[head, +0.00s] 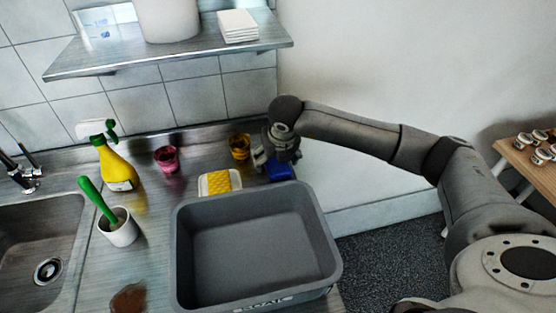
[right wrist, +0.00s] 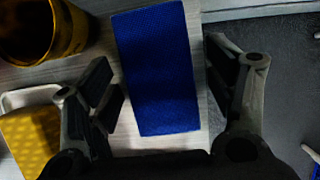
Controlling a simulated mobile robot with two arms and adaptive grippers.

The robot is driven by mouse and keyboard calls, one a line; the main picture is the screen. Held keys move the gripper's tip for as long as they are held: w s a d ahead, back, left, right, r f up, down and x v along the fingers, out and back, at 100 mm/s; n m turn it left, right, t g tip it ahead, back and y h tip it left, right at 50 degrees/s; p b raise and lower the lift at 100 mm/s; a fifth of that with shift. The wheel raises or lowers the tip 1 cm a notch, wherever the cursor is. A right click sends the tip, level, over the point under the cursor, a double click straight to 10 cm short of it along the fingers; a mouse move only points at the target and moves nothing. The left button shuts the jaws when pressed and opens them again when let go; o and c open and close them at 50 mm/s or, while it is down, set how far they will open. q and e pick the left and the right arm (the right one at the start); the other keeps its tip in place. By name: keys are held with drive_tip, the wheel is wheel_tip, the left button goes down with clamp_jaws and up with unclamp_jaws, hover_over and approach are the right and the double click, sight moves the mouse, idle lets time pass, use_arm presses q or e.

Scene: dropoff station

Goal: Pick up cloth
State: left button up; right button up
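A blue rectangular cloth (right wrist: 160,75) lies flat on the metal counter, near its right edge. In the head view the cloth (head: 279,171) shows partly, below my right gripper (head: 282,155). In the right wrist view my right gripper (right wrist: 165,95) is open, with one finger on each side of the cloth. There is a gap between the cloth and each finger; I cannot tell the height above the counter. A yellow patterned cloth or sponge (head: 220,182) lies in a small white dish to the left. My left gripper is not in view.
A large grey bin (head: 184,245) stands in front of the cloth. A yellow cup (head: 240,146), a pink cup (head: 166,158), a yellow spray bottle (head: 117,170) and a white brush holder (head: 118,229) stand left. A metal shelf (head: 110,60) is above.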

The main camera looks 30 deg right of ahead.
drive_tip(key=c, duration=0.7)
drive_tip(key=shift+c, duration=0.4)
drive_tip(key=shift+s, duration=0.1)
drive_tip(key=shift+r, duration=0.65)
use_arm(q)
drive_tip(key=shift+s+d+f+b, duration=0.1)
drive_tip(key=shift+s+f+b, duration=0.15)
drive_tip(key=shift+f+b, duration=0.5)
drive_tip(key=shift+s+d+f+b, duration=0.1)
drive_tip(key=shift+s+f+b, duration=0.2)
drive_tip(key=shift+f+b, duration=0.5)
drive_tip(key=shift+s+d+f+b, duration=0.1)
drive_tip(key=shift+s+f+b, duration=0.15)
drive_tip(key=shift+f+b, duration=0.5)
use_arm(e)
drive_tip(key=s+a+r, duration=0.6)
drive_tip(key=a+r, duration=0.6)
drive_tip(key=shift+a, duration=0.25)
drive_tip(key=shift+f, duration=0.1)
